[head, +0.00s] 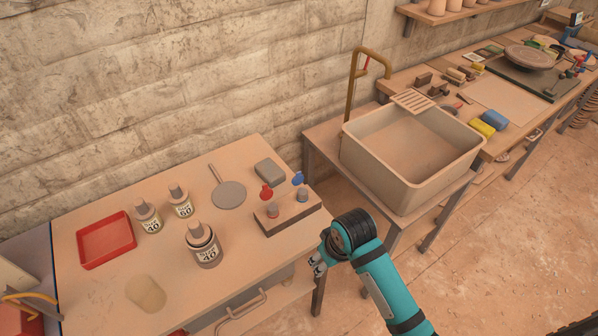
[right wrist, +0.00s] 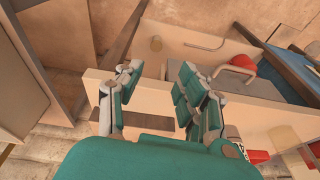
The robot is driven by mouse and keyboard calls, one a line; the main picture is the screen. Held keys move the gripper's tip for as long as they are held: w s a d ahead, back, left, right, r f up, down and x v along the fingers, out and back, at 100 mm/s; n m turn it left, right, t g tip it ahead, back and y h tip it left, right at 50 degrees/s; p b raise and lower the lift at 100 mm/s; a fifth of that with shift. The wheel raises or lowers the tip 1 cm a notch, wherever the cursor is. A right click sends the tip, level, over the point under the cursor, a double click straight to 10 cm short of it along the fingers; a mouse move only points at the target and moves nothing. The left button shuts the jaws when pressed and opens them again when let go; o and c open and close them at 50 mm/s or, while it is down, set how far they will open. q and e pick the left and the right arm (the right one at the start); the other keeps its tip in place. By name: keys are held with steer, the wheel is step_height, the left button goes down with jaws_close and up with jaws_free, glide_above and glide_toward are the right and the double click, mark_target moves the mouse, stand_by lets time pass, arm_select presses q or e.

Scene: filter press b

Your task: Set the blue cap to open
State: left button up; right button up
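The blue cap (head: 298,179) is a small round disc above a grey-blue stub on the right part of a brown block (head: 290,217), on the left table. It looks tilted up beside the stub; the exact angle is too small to tell. A similar red cap (head: 266,192) stands above another stub to its left. My right gripper (head: 317,262) is off the table's right front corner, in front of the block and apart from it. In the right wrist view its fingers (right wrist: 160,75) are spread with nothing between them. The left gripper is not in view.
The table (head: 210,275) also carries a red tray (head: 105,238), several labelled jars (head: 204,246), a round grey paddle (head: 229,195) and a grey block (head: 269,171). A large sink basin (head: 440,180) stands to the right. The floor between is open.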

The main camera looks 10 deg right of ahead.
steer(key=s+d+f+b, duration=0.2)
steer(key=s+f, duration=0.5)
steer(key=f, duration=0.6)
steer(key=s+d+f+m+h+b, duration=0.1)
steer(key=s+d+f+b, duration=0.15)
steer(key=s+f, duration=0.75)
steer(key=s+d+f+b, duration=0.1)
steer(key=s+f+b, duration=0.3)
steer(key=f, duration=1.1)
steer(key=n+t+y+b, duration=0.2)
steer(key=t+y+b, duration=0.4)
steer(key=t+b, duration=0.8)
glide_toward(299, 173)
steer(key=p+x, duration=0.1)
steer(key=x, duration=0.9)
steer(key=shift+w+p, duration=0.2)
steer(key=shift+p, duration=0.1)
